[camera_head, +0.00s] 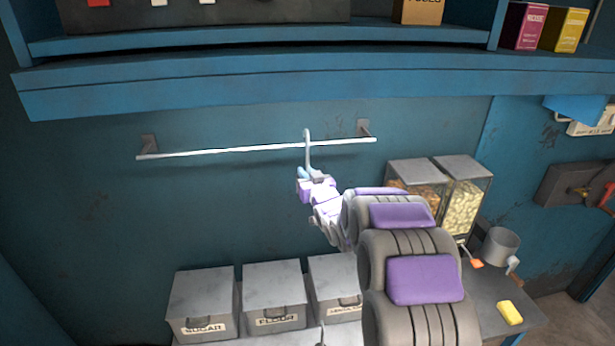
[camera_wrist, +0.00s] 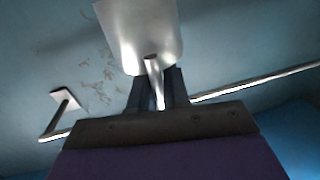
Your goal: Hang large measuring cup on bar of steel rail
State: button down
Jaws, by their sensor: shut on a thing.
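The steel rail's bar (camera_head: 230,149) runs across the blue wall below the shelf. It also shows in the wrist view (camera_wrist: 250,83). My gripper (camera_head: 308,174) is just below the bar, right of its middle. It is shut on a pale metal piece that I take for the measuring cup (camera_head: 307,150). Its slim upper part rises across the bar and curves at the top. I cannot tell whether it rests over the bar or stands in front.
A blue shelf (camera_head: 300,90) overhangs the rail. Several grey bins (camera_head: 205,300) stand below, left of my arm. Food dispensers (camera_head: 462,205), a metal pot (camera_head: 500,245) and a yellow block (camera_head: 510,312) are at the right. The bar's left half is clear.

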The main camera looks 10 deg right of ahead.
jog(key=shift+w+d+p, duration=0.2)
jog(key=shift+w+d, duration=0.1)
jog(key=shift+w, duration=0.35)
jog(key=shift+w+d+p, duration=0.2)
jog(key=shift+w+d, duration=0.1)
jog(key=shift+w, duration=0.3)
jog(key=shift+f+b, duration=0.35)
jog(key=shift+f, duration=0.35)
jog(key=shift+a+f+b, duration=0.2)
jog(key=shift+a+f, duration=0.05)
jog(key=shift+f, duration=0.2)
jog(key=shift+a+f+b, duration=0.15)
jog(key=shift+a+f, duration=0.05)
jog(key=shift+f, duration=0.25)
jog(key=shift+d+f, duration=0.25)
jog(key=shift+d, duration=0.05)
jog(key=c, duration=1)
grip_release()
jog(key=shift+a, duration=0.15)
jog(key=shift+c, duration=0.2)
